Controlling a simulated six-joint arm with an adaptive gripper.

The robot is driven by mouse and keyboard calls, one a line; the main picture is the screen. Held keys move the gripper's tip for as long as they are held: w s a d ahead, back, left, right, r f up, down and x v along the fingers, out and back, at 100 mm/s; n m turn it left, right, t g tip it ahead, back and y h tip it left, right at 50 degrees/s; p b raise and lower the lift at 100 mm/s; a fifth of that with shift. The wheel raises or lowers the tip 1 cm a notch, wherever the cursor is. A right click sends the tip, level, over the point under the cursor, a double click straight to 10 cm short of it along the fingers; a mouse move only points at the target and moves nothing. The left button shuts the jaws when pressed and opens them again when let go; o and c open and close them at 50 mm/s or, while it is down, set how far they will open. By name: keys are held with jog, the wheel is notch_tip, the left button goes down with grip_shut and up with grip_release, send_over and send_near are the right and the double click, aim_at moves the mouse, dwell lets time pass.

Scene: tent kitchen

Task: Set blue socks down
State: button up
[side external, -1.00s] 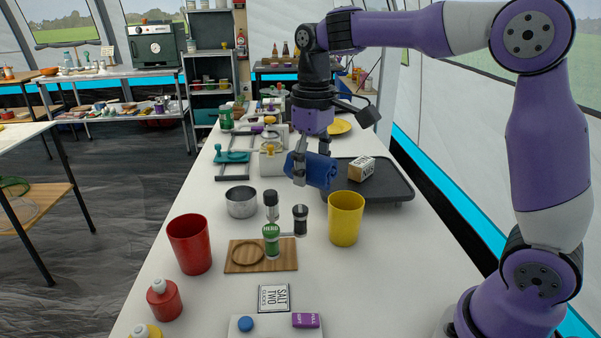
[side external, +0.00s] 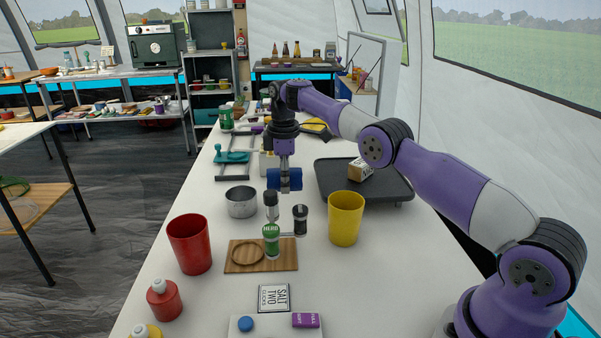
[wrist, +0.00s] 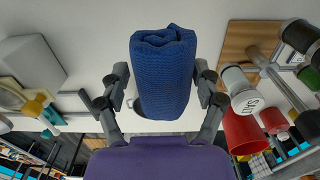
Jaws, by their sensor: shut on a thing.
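The blue socks (side external: 284,179) are a rolled blue bundle held between the fingers of my gripper (side external: 285,176). In the side external view they hang over the white table, behind the salt and pepper mills and to the right of the steel pot. The wrist view shows the blue socks (wrist: 164,75) large in the middle, with the fingers of my gripper (wrist: 160,92) shut on both sides. I cannot tell whether the bundle's underside touches the table.
A dark tray (side external: 340,181) with a small box (side external: 361,168) lies to the right. A steel pot (side external: 241,202), a yellow cup (side external: 346,218), a red cup (side external: 189,244) and a wooden board (side external: 240,262) stand nearer the camera. Bare white table lies between pot and tray.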

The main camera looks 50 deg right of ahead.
aim_at(286, 212)
jog(key=shift+f, duration=2.8)
jog(key=shift+f, duration=0.6)
jog(key=o, duration=0.9)
